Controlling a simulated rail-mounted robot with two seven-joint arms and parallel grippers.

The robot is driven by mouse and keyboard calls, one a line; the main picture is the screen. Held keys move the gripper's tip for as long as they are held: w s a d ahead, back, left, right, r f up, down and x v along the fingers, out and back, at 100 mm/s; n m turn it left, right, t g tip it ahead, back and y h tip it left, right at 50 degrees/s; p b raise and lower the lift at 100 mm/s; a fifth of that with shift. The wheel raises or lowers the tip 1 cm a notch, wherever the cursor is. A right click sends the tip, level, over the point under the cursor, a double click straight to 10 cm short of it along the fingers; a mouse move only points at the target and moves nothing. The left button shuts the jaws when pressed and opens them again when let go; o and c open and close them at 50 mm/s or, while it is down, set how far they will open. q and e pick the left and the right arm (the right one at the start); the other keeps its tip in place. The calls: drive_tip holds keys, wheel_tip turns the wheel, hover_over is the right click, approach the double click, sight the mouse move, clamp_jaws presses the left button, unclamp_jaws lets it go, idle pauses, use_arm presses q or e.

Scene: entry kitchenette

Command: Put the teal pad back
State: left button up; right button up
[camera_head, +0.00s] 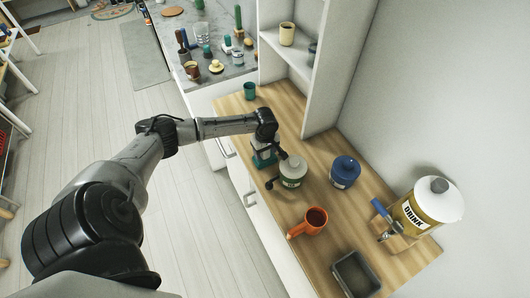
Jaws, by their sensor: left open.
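A small teal item (263,160), which looks like the teal pad, lies at the left edge of the wooden counter. It is partly hidden under my left wrist, so its full shape cannot be made out. My left gripper (276,169) points down at the counter edge, just beside the teal item and left of the white and green canister. It is open, and I see nothing held between its fingers. Whether a finger touches the teal item or the canister cannot be told. My right gripper is not in view.
A drink dispenser (424,207) and a dark tray (356,273) are nearer the front. A teal cup (249,91) stands farther back. The shelf unit (333,75) rises behind.

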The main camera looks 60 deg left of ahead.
use_arm(q)
drive_tip(key=r, duration=0.8)
drive_tip(key=r+b, duration=0.1)
drive_tip(key=r, duration=0.3)
drive_tip(key=shift+s, duration=0.35)
drive_tip(key=shift+r, duration=0.9)
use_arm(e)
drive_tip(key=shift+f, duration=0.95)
use_arm(q)
drive_tip(key=shift+d, duration=0.1)
